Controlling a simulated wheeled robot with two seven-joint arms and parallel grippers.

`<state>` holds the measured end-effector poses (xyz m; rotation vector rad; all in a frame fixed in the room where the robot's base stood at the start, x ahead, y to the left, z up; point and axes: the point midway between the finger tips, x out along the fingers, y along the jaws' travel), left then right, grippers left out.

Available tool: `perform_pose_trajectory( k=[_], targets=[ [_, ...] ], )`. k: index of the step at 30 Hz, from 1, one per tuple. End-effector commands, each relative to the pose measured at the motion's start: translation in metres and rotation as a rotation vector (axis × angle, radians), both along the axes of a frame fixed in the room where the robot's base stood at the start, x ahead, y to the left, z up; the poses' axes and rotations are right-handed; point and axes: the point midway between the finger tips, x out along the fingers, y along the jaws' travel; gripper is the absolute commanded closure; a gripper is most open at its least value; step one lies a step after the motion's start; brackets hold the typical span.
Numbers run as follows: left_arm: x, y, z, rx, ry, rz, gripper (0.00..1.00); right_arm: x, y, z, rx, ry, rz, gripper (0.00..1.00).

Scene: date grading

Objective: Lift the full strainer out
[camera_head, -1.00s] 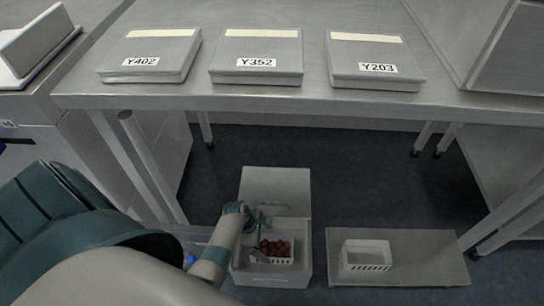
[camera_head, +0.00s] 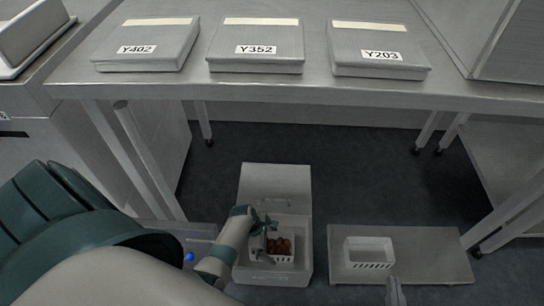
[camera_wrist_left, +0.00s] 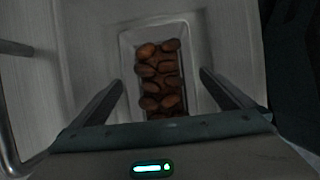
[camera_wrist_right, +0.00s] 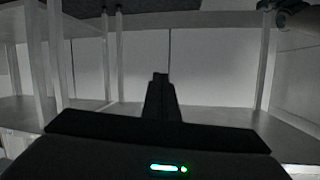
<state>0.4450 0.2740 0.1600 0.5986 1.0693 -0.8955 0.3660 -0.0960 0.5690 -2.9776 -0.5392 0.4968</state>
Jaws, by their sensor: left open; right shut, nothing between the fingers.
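The full strainer (camera_head: 272,264), a small white slotted basket holding several brown dates, sits inside a pale box (camera_head: 305,262) on the floor. Its rim (camera_wrist_left: 128,60) and the dates (camera_wrist_left: 160,75) also show in the left wrist view. My left gripper (camera_head: 265,234) is open above the strainer. In the left wrist view its fingers (camera_wrist_left: 162,80) stand apart on either side of the strainer, with nothing gripped. Whether they touch the rim, I cannot tell.
A second white slotted basket (camera_head: 368,262), seemingly empty, stands on the grey board. The box's lid (camera_head: 275,180) is open at the back. A steel table (camera_head: 310,92) with boxes labelled Y402, Y352 and Y203 stands behind. Dark floor is clear between.

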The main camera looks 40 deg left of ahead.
Motion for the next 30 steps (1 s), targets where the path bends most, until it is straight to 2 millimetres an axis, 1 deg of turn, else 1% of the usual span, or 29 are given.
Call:
perform_pose_trajectory(
  k=[6, 19, 20, 21, 26, 27, 30],
  targets=[
    [0.0011, -0.0015, -0.0040, 0.000, 0.000, 0.000, 0.00, 0.0023, 0.0022, 0.0078, 0.013, -0.045, -0.001, 1.00],
    [0.0008, -0.0015, -0.0038, 0.000, 0.000, 0.000, 0.00, 0.0024, 0.0021, 0.0080, 0.013, -0.044, -0.001, 1.00],
    [0.0008, -0.0014, -0.0039, 0.000, 0.000, 0.000, 0.05, 0.0024, 0.0021, 0.0080, 0.013, -0.044, -0.001, 1.00],
    [0.0008, -0.0014, -0.0039, 0.000, 0.000, 0.000, 0.14, 0.0024, 0.0021, 0.0080, 0.013, -0.044, -0.001, 1.00],
    [0.0008, -0.0014, -0.0039, 0.000, 0.000, 0.000, 0.53, 0.0025, 0.0020, 0.0080, 0.013, -0.044, -0.001, 1.00],
    [0.0014, -0.0014, -0.0033, 0.000, -0.001, 0.000, 0.57, 0.0025, 0.0020, 0.0082, 0.013, -0.044, -0.001, 1.00],
    [0.0014, -0.0013, -0.0034, 0.000, -0.001, 0.000, 0.57, 0.0025, 0.0020, 0.0082, 0.012, -0.044, -0.001, 1.00]
  ],
)
